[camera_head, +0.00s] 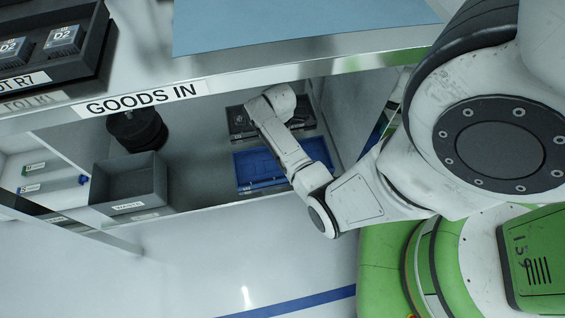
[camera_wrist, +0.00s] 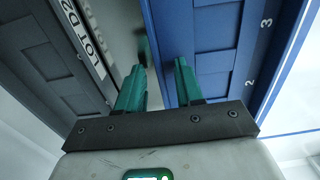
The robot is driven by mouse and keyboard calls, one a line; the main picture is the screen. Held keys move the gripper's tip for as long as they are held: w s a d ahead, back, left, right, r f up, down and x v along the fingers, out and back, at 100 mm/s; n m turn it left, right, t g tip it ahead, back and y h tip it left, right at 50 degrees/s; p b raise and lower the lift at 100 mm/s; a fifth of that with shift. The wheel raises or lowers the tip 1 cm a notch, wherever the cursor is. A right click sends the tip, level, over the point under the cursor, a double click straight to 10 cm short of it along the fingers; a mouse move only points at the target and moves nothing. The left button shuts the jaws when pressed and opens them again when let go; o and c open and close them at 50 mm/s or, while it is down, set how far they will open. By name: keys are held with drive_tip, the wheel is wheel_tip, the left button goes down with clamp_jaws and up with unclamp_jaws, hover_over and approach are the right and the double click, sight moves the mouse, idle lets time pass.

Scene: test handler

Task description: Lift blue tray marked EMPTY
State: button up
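A blue tray (camera_head: 243,172) lies on the lower shelf in the head view, partly covered by my arm. It fills the right of the wrist view (camera_wrist: 225,60), with the numbers 2 and 3 on its rim. A small label on its front is too small to read, and I see no EMPTY marking. My gripper (camera_wrist: 160,55) has two green fingers apart with nothing gripped. The left finger is over the gap beside the blue tray. The right finger is at the tray's near wall; I cannot tell whether it touches. The fingers are hidden in the head view.
A dark grey tray (camera_head: 237,122) lies beside the blue one, marked LOT D2 in the wrist view (camera_wrist: 75,30). A grey bin (camera_head: 125,185) and a black round object (camera_head: 137,129) stand left. The GOODS IN counter edge (camera_head: 140,98) overhangs the shelf.

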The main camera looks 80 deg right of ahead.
drive_tip(key=shift+f, duration=0.1)
drive_tip(key=shift+c, duration=0.3)
clamp_jaws()
idle(1.0)
